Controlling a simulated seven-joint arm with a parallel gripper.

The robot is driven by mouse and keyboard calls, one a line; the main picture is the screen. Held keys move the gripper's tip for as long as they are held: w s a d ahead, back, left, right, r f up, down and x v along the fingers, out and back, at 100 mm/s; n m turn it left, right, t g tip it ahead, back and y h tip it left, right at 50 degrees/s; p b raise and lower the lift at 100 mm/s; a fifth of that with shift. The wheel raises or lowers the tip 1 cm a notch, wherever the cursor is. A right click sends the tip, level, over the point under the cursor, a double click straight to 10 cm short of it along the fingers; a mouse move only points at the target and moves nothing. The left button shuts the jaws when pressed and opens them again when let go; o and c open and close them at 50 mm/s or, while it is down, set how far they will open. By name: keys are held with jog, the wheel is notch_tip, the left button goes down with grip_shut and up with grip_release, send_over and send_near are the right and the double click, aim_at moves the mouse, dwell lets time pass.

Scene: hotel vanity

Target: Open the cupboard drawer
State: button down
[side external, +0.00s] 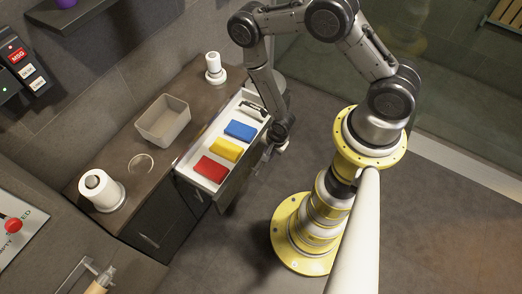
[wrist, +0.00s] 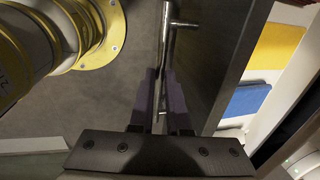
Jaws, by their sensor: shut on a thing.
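The cupboard drawer (side external: 236,178) stands pulled out from the dark cupboard (side external: 155,222), and its white inside shows. In it lie a red block (side external: 211,168), a yellow block (side external: 226,150), a blue block (side external: 240,130) and a dark item (side external: 250,107). My gripper (side external: 277,150) is at the drawer's front, towards its far end. In the wrist view, the metal bar handle (wrist: 166,45) runs along the dark drawer front (wrist: 218,55). My gripper (wrist: 162,88) is shut on this handle, one finger on each side. The fingers hide part of the bar.
The countertop carries a grey bin (side external: 163,122), a glass dish (side external: 141,163), a white roll (side external: 100,190) and a white bottle-like item (side external: 214,70). My yellow-ringed base stands right of the drawer. Bare floor (side external: 215,255) lies in front of the cupboard.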

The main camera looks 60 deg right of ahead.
jog(key=shift+s, duration=0.15)
jog(key=c, duration=0.9)
grip_release()
jog(key=shift+r, duration=0.15)
jog(key=s+r, duration=0.1)
jog(key=r, duration=0.8)
jog(key=s+r, duration=0.1)
jog(key=r, duration=0.3)
jog(key=shift+s+r, duration=0.15)
jog(key=shift+s, duration=0.2)
